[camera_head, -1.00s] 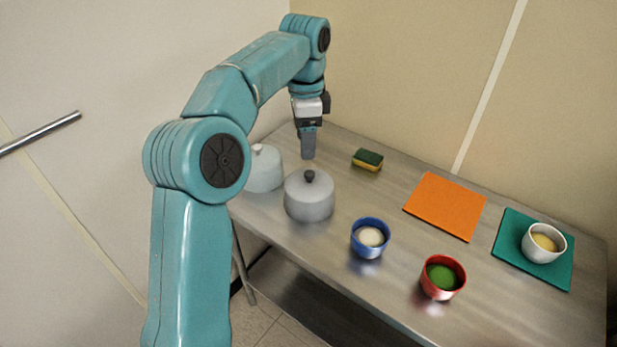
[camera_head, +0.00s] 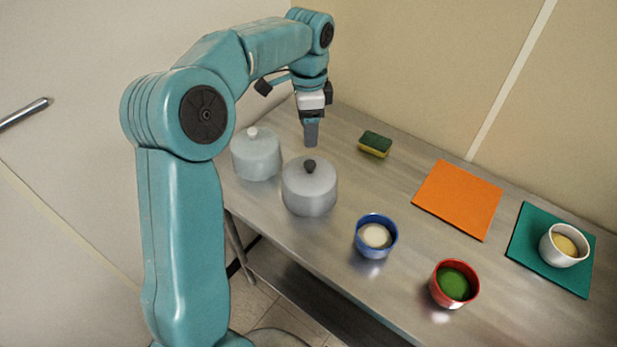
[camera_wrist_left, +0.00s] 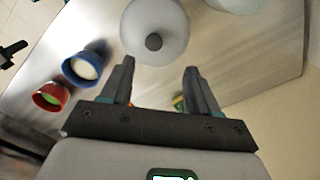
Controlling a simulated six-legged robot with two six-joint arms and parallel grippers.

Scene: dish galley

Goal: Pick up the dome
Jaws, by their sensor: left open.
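A grey dome with a dark knob (camera_head: 309,190) stands on the steel table. A paler dome with a white knob (camera_head: 256,156) stands to its left. My left gripper (camera_head: 311,138) points down, open and empty, and appears just behind and above the dark knob in the head view. In the left wrist view the dark-knobbed dome (camera_wrist_left: 154,18) lies beyond the open fingers (camera_wrist_left: 159,68), with its knob between their lines and apart from them. The paler dome (camera_wrist_left: 240,5) is cut off at the top edge there. My right gripper is not in view.
A blue bowl (camera_head: 376,249) and a red bowl (camera_head: 434,286) stand along the front of the table (camera_head: 405,170). A sponge (camera_head: 375,144) lies behind. An orange mat (camera_head: 458,200) and a teal mat (camera_head: 535,260) with a white bowl (camera_head: 549,247) are at the right.

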